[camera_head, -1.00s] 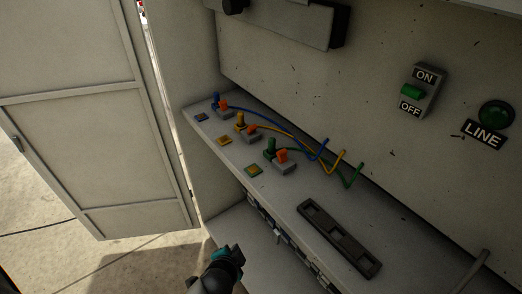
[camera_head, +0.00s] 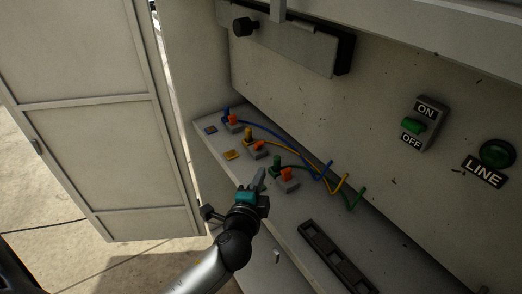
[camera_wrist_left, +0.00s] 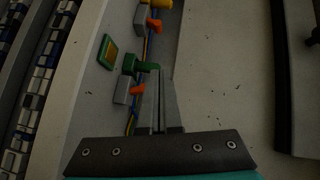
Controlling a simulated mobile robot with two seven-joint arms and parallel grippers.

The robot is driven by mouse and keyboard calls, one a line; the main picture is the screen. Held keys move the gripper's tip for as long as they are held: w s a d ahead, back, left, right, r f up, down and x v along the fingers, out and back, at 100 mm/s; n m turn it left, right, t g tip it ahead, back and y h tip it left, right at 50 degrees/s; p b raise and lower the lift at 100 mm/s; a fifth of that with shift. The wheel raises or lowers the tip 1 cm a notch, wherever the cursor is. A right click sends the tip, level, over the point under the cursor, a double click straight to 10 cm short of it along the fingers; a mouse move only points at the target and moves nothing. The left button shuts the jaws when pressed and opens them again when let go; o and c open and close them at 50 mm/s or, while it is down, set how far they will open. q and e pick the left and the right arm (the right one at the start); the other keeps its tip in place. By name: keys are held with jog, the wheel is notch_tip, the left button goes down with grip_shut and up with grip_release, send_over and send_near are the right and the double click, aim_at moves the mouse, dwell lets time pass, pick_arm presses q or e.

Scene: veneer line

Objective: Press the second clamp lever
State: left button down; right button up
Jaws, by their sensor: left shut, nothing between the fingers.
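Three clamps with orange levers stand in a row on the shelf. The middle one is the yellow clamp (camera_head: 249,135), with its orange lever (camera_head: 258,146); the lever also shows near the top of the left wrist view (camera_wrist_left: 153,24). The blue clamp (camera_head: 226,113) is farther back. The green clamp (camera_head: 276,162) is nearest, with its lever (camera_head: 287,174); it also shows in the left wrist view (camera_wrist_left: 134,65). My left gripper (camera_head: 262,171) is shut and empty, its tips beside the green clamp; whether they touch it I cannot tell. My right gripper is out of view.
Blue, yellow and green wires (camera_head: 328,168) run from the clamps along the shelf. A dark slotted tray (camera_head: 335,258) lies at the shelf's near end. An ON/OFF switch (camera_head: 414,126) and green LINE lamp (camera_head: 497,153) are on the back panel. An open door (camera_head: 95,130) stands left.

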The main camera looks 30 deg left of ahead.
pick_arm(q)
jog(key=shift+w, duration=0.1)
jog(key=b, duration=0.1)
send_near(263, 143)
jog(key=w+d, duration=0.2)
jog(key=w, duration=0.1)
jog(key=shift+d+f, duration=0.1)
jog(key=shift+d, duration=0.1)
jog(key=w+a, duration=0.2)
jog(key=shift+a+f+b, duration=0.3)
jog(key=shift+f, duration=0.1)
jog(key=shift+w+a+f, duration=0.15)
jog(key=shift+w+a, duration=0.2)
jog(key=shift+a, duration=0.1)
